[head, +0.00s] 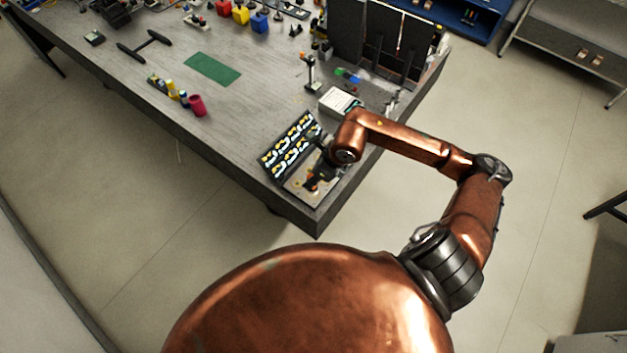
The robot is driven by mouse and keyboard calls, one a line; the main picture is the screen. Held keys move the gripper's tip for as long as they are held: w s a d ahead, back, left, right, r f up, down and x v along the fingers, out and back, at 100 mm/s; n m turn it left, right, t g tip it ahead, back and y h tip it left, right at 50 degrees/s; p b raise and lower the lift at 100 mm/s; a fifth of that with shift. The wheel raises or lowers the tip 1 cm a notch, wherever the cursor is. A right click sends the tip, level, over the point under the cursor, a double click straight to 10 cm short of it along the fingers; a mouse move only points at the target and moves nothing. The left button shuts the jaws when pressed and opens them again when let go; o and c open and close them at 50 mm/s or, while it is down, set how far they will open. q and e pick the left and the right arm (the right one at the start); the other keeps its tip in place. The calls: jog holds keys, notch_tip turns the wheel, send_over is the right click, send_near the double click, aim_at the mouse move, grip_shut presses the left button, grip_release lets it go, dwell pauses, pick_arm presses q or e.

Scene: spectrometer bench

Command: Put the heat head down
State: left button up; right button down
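My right arm reaches over the bench's near right corner, with its dark gripper (319,176) pointing down over a small board with a tan surface (297,192). A small dark and orange thing shows right at the fingertips. It may be the heat head, but it is too small and too covered by the gripper to be sure. I cannot tell whether the fingers are shut on it or whether it touches the board. My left gripper is not in view.
A black tray (268,163) with rows of yellow and white pieces lies beside the board. A white box (338,101) and a small post stand behind. Red, yellow and blue blocks and a green mat (213,69) lie farther left. The bench's middle is mostly clear.

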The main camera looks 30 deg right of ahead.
jog(key=shift+w+d+f, duration=0.2)
jog(key=shift+d+f, duration=0.05)
jog(key=shift+f, duration=0.15)
jog(key=f, duration=0.1)
jog(key=f+p, duration=0.1)
jog(key=f, duration=0.1)
jog(key=shift+w+d, duration=0.1)
jog(key=shift+d, duration=0.1)
jog(key=shift+f, duration=0.3)
jog(key=shift+w, duration=0.1)
jog(key=shift+f, duration=0.1)
jog(key=c, duration=1.6)
grip_release()
